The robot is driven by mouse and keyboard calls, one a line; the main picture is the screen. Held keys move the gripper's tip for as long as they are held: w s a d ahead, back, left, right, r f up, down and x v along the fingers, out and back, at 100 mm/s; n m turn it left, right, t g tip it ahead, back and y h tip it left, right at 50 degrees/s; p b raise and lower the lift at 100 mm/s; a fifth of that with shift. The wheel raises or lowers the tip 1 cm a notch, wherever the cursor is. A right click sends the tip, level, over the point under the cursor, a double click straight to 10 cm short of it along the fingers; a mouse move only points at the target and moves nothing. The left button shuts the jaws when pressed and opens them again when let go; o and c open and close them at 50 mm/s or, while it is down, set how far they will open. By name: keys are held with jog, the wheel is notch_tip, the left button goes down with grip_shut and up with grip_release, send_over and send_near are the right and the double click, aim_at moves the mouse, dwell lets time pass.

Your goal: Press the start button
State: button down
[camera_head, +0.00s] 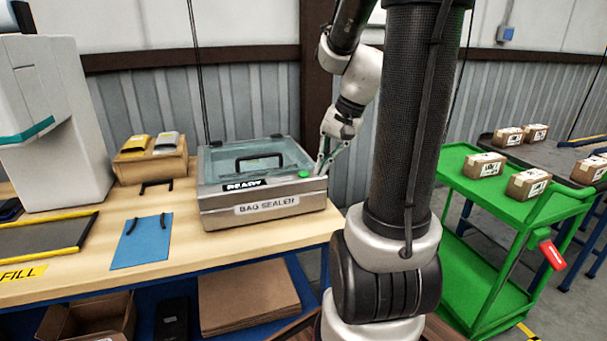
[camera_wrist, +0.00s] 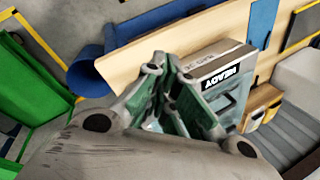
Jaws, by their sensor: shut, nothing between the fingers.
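The bag sealer (camera_head: 262,188) is a grey metal box with a clear lid and black handle on the wooden bench, labelled "BAG SEALER" with a "READY" display. A green button (camera_head: 304,174) sits at the right end of its top front. My gripper (camera_head: 320,172) is shut and empty, its fingertips pointing down just right of the button. I cannot tell whether they touch it. In the wrist view my gripper (camera_wrist: 168,62) covers part of the sealer (camera_wrist: 215,75), and the button is hidden there. The lid looks closed.
A blue bag (camera_head: 142,241) lies on the bench (camera_head: 95,270) left of the sealer. Behind it stands a carton (camera_head: 150,165) with yellow and grey packs. A green cart (camera_head: 500,210) with several boxes is at the right. A brown post rises behind the sealer.

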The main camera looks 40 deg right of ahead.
jog(key=w+d+f+m+t+y, duration=0.1)
jog(key=w+d+m, duration=0.1)
jog(key=w+m, duration=0.15)
jog(key=w+d+f+m+t, duration=0.1)
jog(key=w+d+m, duration=0.1)
jog(key=w, duration=0.2)
notch_tip(320, 180, up, 4)
jog(key=m+t, duration=0.3)
jog(key=m, duration=0.3)
send_over(302, 175)
jog(key=shift+w+d+r, duration=0.15)
jog(key=shift+r, duration=0.05)
jog(key=shift+f, duration=0.15)
jog(key=shift+f, duration=4.3)
jog(key=shift+f, duration=0.1)
jog(key=shift+f, duration=0.3)
